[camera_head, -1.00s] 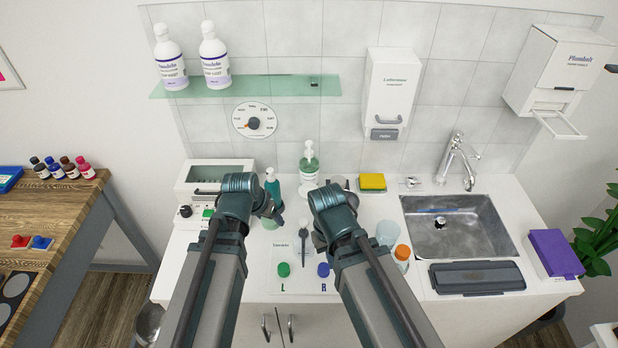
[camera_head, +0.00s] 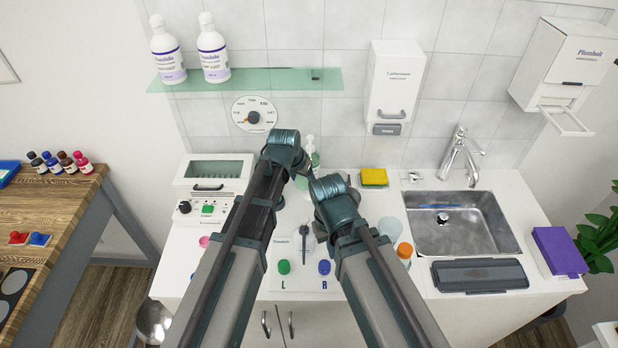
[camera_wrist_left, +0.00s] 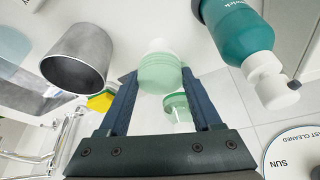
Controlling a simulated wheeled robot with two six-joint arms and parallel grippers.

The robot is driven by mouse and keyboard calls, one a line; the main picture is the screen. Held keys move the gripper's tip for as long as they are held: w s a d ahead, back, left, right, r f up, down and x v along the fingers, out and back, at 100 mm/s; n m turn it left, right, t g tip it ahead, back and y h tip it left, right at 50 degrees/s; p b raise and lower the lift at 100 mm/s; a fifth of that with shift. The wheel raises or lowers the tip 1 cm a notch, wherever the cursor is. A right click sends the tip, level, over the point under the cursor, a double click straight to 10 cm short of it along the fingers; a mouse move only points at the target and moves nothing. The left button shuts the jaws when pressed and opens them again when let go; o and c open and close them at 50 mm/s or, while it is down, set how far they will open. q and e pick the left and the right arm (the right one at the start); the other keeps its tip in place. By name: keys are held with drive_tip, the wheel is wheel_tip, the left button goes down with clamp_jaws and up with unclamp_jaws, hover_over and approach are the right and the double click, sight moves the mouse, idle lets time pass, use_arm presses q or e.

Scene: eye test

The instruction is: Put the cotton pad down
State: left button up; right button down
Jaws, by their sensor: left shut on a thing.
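In the left wrist view, my left gripper (camera_wrist_left: 158,80) is shut on a pale green, rounded thing (camera_wrist_left: 158,74) with a whitish end, held between its two fingers. I cannot make out a separate cotton pad in any view. In the head view, my left gripper (camera_head: 301,168) is over the back of the counter, in front of a pale green pump bottle (camera_head: 314,158). My right wrist (camera_head: 334,200) is lower and to the right; its fingers are hidden, so I cannot tell their state.
A white counter (camera_head: 390,284) has a sink (camera_head: 455,228) at right, a yellow sponge (camera_head: 374,177) behind and green (camera_head: 284,267) and blue (camera_head: 324,267) caps in front. A teal bottle (camera_wrist_left: 237,32) and a grey metal cup (camera_wrist_left: 75,70) flank my left gripper.

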use_arm(q)
drive_tip(key=shift+w+d, duration=0.3)
drive_tip(key=shift+w, duration=0.35)
drive_tip(key=shift+w+d, duration=0.3)
drive_tip(key=shift+w, duration=0.3)
